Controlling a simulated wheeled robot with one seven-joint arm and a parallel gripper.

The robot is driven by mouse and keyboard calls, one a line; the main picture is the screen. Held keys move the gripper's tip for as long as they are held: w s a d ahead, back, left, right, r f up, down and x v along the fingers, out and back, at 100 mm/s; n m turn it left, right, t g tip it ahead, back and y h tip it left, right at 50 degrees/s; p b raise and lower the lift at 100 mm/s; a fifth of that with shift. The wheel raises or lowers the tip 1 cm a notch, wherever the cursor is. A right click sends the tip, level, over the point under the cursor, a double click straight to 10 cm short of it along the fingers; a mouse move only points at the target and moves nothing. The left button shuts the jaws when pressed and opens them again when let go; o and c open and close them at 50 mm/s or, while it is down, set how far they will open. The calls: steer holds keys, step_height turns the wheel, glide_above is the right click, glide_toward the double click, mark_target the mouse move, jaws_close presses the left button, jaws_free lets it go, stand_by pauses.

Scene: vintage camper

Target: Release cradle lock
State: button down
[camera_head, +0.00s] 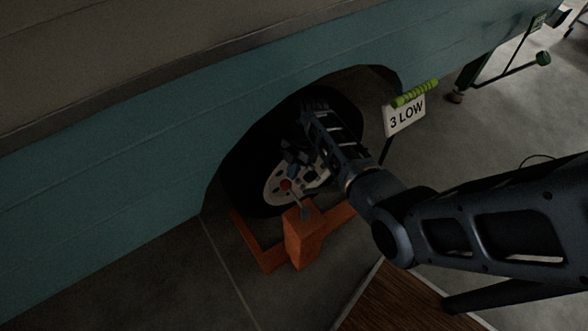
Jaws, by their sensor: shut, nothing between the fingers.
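An orange wheel cradle (272,261) sits on the floor around the bottom of the camper's wheel (277,188). It has an upright orange block (303,240) at its front. A short lever with a red knob (286,184) rises from the top of that block and tilts to the left. My gripper (291,164) is in front of the wheel, just above the red knob. It is shut and holds nothing. The picture is dark there, and I cannot tell whether the fingers touch the knob or lever.
A sign reading "3 LOW" (405,117) with a green grip (415,93) stands right of the wheel. The teal camper body (120,190) overhangs the wheel. A wooden board (395,305) lies below my arm. The floor at lower left is clear.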

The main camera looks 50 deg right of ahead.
steer(key=shift+a, duration=0.15)
steer(key=s+d+r+p, duration=0.2)
steer(key=s+d+r, duration=0.6)
steer(key=r, duration=0.3)
steer(key=shift+d, duration=0.45)
steer(key=s+a+f+m+t+h, duration=0.2)
steer(key=s+a+f+m+h, duration=0.1)
steer(key=s+a+f+m, duration=0.3)
steer(key=s+a+r+m+t+h+p, duration=0.1)
steer(key=s+a+r+t, duration=0.1)
steer(key=s+a, duration=0.15)
steer(key=s+a+r+m+t+h, duration=0.1)
steer(key=s+a+r+m+t, duration=0.1)
steer(key=a, duration=0.2)
steer(key=s+a+r+m+t, duration=0.3)
steer(key=r, duration=0.6)
steer(key=s+a+r+m+t+y+p, duration=0.1)
steer(key=s+a+r+m+t, duration=0.1)
steer(key=r, duration=0.8)
steer(key=s+a+r+m+t, duration=0.3)
steer(key=s+a+r, duration=0.2)
steer(key=r, duration=0.4)
steer(key=shift+s+a+r+m+t+y+p, duration=0.15)
steer(key=shift+s+r+m+t+y+p, duration=0.2)
steer(key=shift+s, duration=0.4)
